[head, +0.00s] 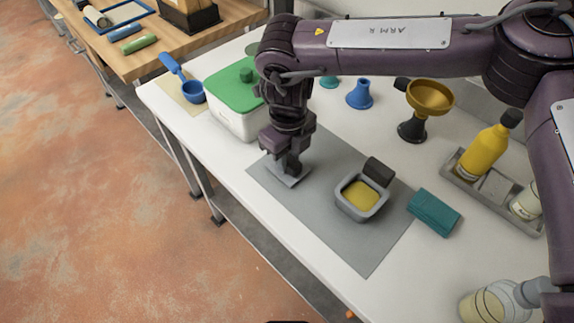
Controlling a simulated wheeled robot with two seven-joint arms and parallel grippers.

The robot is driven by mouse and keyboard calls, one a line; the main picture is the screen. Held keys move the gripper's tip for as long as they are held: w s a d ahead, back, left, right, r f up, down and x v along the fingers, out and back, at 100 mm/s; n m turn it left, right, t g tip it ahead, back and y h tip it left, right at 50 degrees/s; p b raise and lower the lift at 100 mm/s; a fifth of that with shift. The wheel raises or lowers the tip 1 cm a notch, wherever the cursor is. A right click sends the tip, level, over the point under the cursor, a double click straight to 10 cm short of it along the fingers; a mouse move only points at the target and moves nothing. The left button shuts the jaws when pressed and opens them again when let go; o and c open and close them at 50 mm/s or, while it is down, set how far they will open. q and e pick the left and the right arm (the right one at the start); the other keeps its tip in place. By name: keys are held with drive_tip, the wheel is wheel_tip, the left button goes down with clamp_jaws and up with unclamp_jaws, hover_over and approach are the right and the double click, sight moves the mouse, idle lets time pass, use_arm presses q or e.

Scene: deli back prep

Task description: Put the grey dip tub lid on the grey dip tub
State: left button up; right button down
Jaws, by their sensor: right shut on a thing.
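The grey dip tub (361,207) stands open on the grey mat (338,247), with a yellow dip inside and a dark block-like part at its far edge. The grey dip tub lid (284,178) is at the left part of the mat, under my right gripper (291,170). My right gripper points down and is shut on the lid, to the left of the tub and apart from it. I cannot tell whether the lid touches the mat. My left gripper is not in view.
A white container with a green lid (236,88) stands behind my right gripper. A teal cloth (434,212) lies right of the tub. A metal tray (492,188) holds a yellow bottle (484,152). A brass funnel (429,98) stands at the back. The mat's front is clear.

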drive_tip(key=shift+r, duration=0.3)
drive_tip(key=shift+r+p, duration=1.4)
drive_tip(key=shift+r, duration=0.3)
drive_tip(key=shift+r+p, duration=2)
drive_tip(key=shift+r, duration=0.7)
drive_tip(key=s+d+f, duration=0.1)
drive_tip(key=s+d, duration=0.3)
drive_tip(key=d, duration=0.3)
drive_tip(key=s+d+f+b, duration=0.1)
drive_tip(key=s+d+f, duration=0.1)
drive_tip(key=s+d, duration=0.2)
drive_tip(key=shift+s+d, duration=0.2)
drive_tip(key=shift+d, duration=1.55)
drive_tip(key=shift+f, duration=0.15)
